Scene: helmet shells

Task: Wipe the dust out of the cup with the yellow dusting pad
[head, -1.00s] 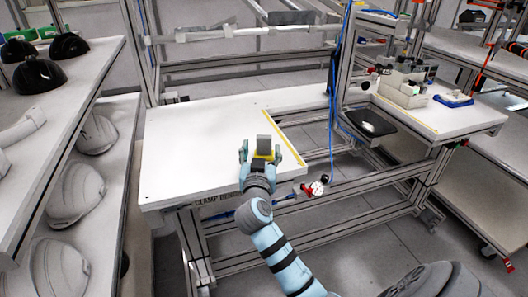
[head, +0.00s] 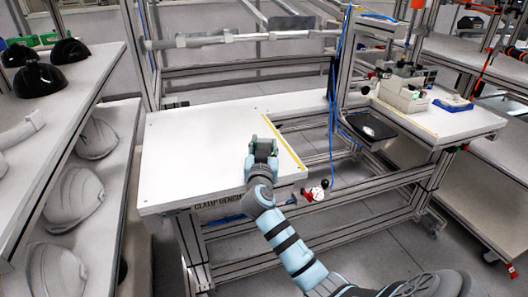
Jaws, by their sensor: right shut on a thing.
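My right gripper (head: 262,150) is over the white bench top, near its front right part. It is shut on a dark grey block (head: 264,146), which looks like the handle of the yellow dusting pad. The yellow part of the pad is hidden behind the gripper now. I cannot tell whether the pad is lifted off the bench or still touches it. I cannot make out the cup in this view. My left gripper is out of view.
The white clamp bench (head: 190,160) is mostly bare, with a yellow strip (head: 287,138) along its right side. Shelves at the left hold black helmet shells (head: 40,80) and pale ones (head: 75,195).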

